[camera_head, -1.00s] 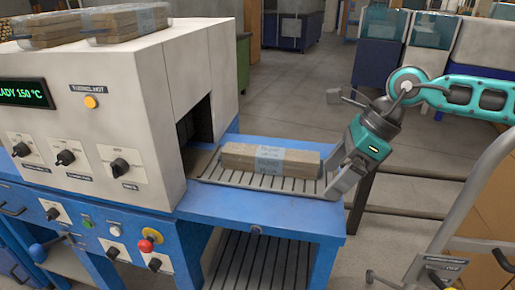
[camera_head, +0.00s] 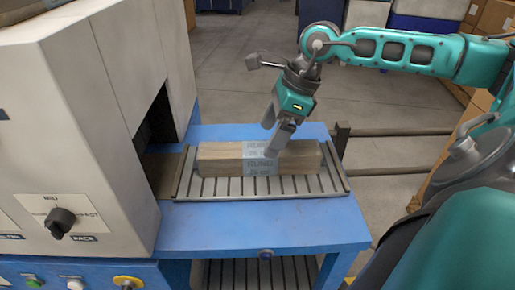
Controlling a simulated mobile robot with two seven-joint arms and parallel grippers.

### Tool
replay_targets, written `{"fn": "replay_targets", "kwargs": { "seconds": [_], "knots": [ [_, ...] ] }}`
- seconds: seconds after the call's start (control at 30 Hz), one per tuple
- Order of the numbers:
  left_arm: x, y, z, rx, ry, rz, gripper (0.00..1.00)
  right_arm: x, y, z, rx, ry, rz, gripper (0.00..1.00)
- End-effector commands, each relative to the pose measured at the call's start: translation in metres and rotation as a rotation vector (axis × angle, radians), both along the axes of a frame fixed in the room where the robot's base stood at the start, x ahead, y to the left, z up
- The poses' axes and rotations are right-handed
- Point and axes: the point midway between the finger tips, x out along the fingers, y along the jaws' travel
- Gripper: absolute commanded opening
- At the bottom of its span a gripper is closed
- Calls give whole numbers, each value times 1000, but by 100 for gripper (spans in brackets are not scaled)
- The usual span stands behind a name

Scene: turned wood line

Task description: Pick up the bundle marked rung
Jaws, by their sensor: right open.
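A long wooden bundle (camera_head: 217,158) with a pale translucent wrap and printed label around its middle lies on the slatted metal outfeed rack (camera_head: 215,187). The print is too small to read surely, so I cannot confirm the word rung. My left gripper is not in view.
The rack sits on a blue table (camera_head: 265,230) at the opening of a white machine (camera_head: 75,120) on the left. Cardboard boxes (camera_head: 490,20) stand at the back right.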

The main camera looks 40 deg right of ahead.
Motion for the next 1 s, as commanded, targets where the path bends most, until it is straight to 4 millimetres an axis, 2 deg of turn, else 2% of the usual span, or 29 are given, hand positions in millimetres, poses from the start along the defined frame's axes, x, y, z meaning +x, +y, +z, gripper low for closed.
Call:
{"fn": "replay_targets", "kwargs": {
  "seconds": [0.03, 0.33, 0.6, 0.9, 1.0],
  "knots": [
    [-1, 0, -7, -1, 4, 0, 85, 2, 3, -11, 4, 0, 1, 89],
    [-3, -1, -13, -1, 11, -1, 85, 10, 10, -32, 3, -1, 0, 89],
    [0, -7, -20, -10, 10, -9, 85, 23, 19, -68, 2, -1, 1, 89],
    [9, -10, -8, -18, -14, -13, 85, 25, 20, -72, 0, -1, -1, 89],
    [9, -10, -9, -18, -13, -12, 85, 24, 20, -72, 0, -1, -1, 82]
  ]
}}
